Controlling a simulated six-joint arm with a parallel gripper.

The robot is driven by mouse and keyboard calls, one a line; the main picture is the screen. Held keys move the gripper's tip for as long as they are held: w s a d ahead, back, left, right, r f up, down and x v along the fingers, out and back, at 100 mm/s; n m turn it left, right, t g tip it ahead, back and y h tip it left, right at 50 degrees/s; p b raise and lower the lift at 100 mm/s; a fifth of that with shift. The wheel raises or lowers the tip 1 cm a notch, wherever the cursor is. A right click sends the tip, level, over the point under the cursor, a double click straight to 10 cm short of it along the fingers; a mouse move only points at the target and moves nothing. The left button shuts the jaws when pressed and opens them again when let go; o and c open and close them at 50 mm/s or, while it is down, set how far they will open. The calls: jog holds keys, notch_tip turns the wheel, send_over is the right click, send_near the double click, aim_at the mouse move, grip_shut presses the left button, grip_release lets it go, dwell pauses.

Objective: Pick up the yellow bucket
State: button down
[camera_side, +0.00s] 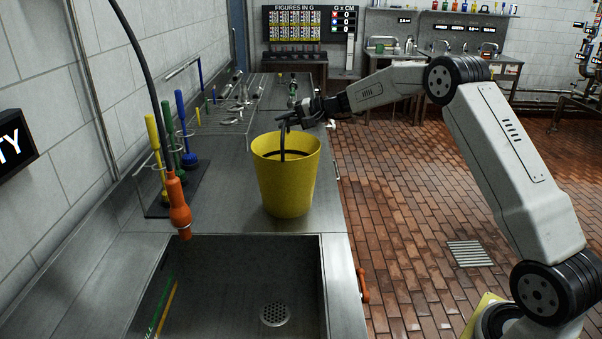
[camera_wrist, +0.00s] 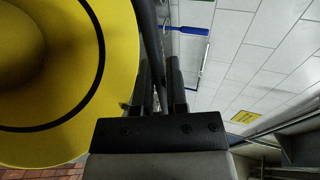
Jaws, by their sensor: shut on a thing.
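The yellow bucket (camera_side: 286,180) stands upright on the steel counter, just behind the sink, in the side view. A dark band runs round its inside wall. In the wrist view the bucket (camera_wrist: 122,60) fills the left side, with its open mouth toward the camera. The exact contact is partly hidden.
The sink (camera_side: 240,280) opens in front of the bucket. An orange spray handle (camera_side: 179,203) hangs at the left. A rack with yellow, green and blue brushes (camera_side: 186,130) stands by the wall. Several metal utensils (camera_side: 243,92) lie farther back on the counter. Tiled floor lies to the right.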

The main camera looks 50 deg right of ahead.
jog(key=shift+r, duration=0.2)
jog(key=shift+r, duration=0.8)
jog(key=s+a+r, duration=0.2)
jog(key=s+r, duration=0.9)
jog(key=s, duration=0.2)
jog(key=shift+s+a, duration=0.15)
jog(key=shift+s, duration=0.25)
jog(key=shift+r, duration=0.1)
jog(key=shift+a, duration=0.1)
